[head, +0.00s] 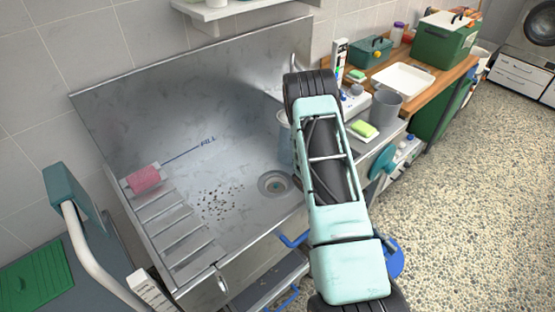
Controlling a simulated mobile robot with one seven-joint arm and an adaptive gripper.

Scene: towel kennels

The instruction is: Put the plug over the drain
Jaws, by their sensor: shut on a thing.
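I cannot make out a plug anywhere in this view. My pale green arm reaches up from the bottom over the right side of the tub. A pale grey-blue shape shows partly behind the arm, above the drain; I cannot tell what it is. The jaws of my gripper do not show, so anything in them is hidden.
Dark crumbs (222,200) lie left of the drain. A pink sponge-like block (144,179) sits at the tub's left, by a ribbed ledge. A counter on the right holds a grey bucket (386,107), a yellow-green sponge (363,129) and a white tray (403,79).

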